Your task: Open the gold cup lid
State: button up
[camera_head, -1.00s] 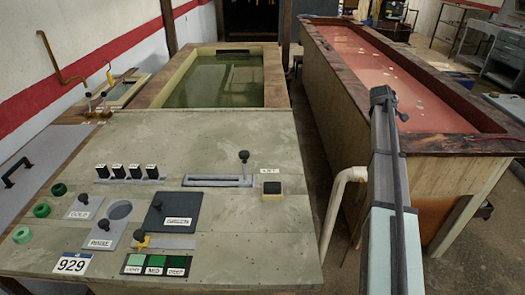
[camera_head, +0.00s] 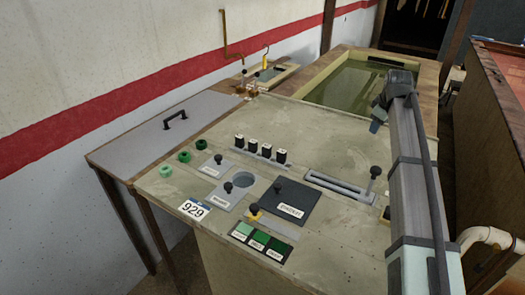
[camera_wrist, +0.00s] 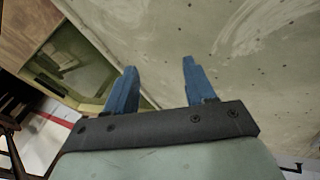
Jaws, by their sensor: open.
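The gold cup lid (camera_head: 216,167) is a small grey plate with a black knob, on the left part of the worktop in the head view. It lies flat, and no opening shows at it. Its label is too small to read clearly now. My gripper (camera_head: 377,122) is at the end of the arm, far to the right of the lid and above the worktop. In the wrist view my gripper (camera_wrist: 158,82) shows two blue fingers spread apart with nothing between them. The lid is not recognizable in the wrist view.
A grey rinse plate (camera_head: 229,197) with a round opening and a dark square lid (camera_head: 287,201) are beside the gold lid. A green-water tank (camera_head: 350,88) is behind.

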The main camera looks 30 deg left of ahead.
jog(key=s+a+r+n+g+y, duration=0.1)
jog(key=s+a+r+n+g, duration=0.1)
jog(key=s+a, duration=0.75)
jog(key=s+a+r+n+g+y, duration=0.15)
jog(key=s+a, duration=0.45)
jog(key=a, duration=0.6)
jog(key=n+g, duration=0.3)
jog(key=n, duration=0.2)
send_near(218, 156)
jog(key=shift+m, duration=0.35)
jog(key=x, duration=0.8)
jog(key=shift+s+d+f, duration=0.1)
jog(key=shift+f, duration=0.1)
jog(key=shift+c, duration=0.3)
grip_shut()
